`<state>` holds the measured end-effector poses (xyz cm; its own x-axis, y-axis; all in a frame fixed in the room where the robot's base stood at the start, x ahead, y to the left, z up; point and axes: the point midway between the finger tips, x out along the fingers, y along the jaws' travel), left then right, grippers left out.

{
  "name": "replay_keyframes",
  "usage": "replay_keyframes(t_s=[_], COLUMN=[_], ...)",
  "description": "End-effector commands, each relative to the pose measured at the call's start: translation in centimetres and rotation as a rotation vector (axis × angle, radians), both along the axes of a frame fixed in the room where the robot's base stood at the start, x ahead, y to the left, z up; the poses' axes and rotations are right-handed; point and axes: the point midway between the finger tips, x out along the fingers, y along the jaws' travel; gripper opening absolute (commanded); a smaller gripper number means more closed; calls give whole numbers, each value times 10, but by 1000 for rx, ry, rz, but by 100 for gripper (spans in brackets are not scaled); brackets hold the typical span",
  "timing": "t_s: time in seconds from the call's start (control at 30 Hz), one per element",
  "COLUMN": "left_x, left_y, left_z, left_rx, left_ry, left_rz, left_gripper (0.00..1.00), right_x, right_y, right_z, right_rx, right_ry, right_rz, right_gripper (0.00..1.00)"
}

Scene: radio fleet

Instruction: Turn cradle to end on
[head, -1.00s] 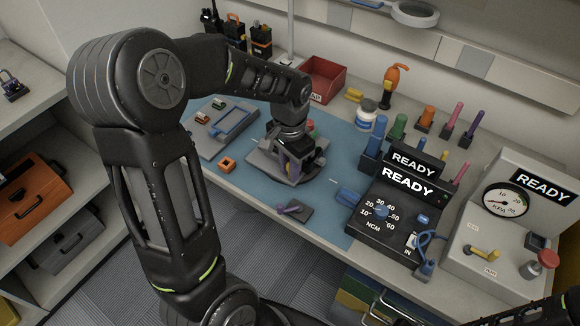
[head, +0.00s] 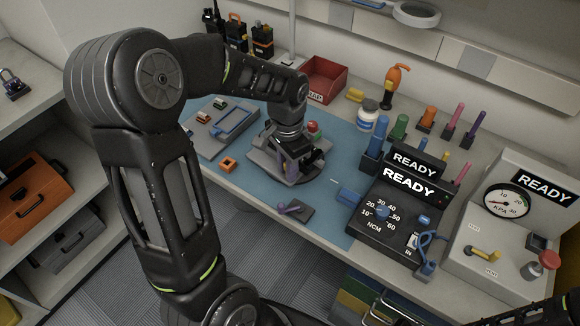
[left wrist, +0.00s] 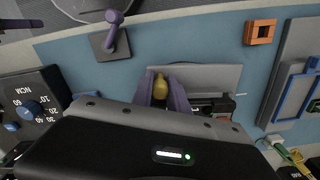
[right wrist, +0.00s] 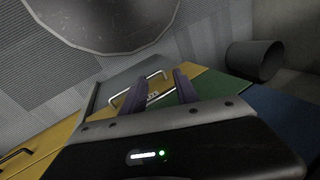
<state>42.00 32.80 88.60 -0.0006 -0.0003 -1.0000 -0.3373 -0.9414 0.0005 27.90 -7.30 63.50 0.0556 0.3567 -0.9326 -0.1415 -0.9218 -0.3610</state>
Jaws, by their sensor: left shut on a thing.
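The grey cradle (head: 262,168) sits on the blue mat, partly hidden under my left gripper (head: 291,172). In the left wrist view its grey plate (left wrist: 205,78) lies beyond the fingers, with dark parts at its right. My left gripper (left wrist: 163,90) has its purple fingers on either side of a yellow knob-like part (left wrist: 160,85), which appears to belong to the cradle. It is shut on that part, low over the mat. My right gripper (right wrist: 157,92) has its fingers apart and nothing between them; it is away from the cradle, over drawers with handles.
A blue-framed grey tray (head: 232,122) and an orange square block (head: 228,164) lie left of the cradle. A purple lever on a dark plate (head: 293,210) is in front. A black torque tester (head: 398,215) and blue holder (head: 374,155) stand to the right. A red bin (head: 325,82) is behind.

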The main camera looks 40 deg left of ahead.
Motion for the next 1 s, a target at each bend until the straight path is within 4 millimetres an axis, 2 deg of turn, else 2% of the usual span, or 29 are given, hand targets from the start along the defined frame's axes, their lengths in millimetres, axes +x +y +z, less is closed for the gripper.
replay_keyframes(t_s=[1.0], left_x=[-7], left_y=[39], left_z=[1], left_rx=[1], left_ry=[-2], left_rz=[-496], left_gripper=[0], right_x=[0], right_y=[0], right_z=[0], right_rx=[0], right_ry=[0], right_rz=[0], right_gripper=[36])
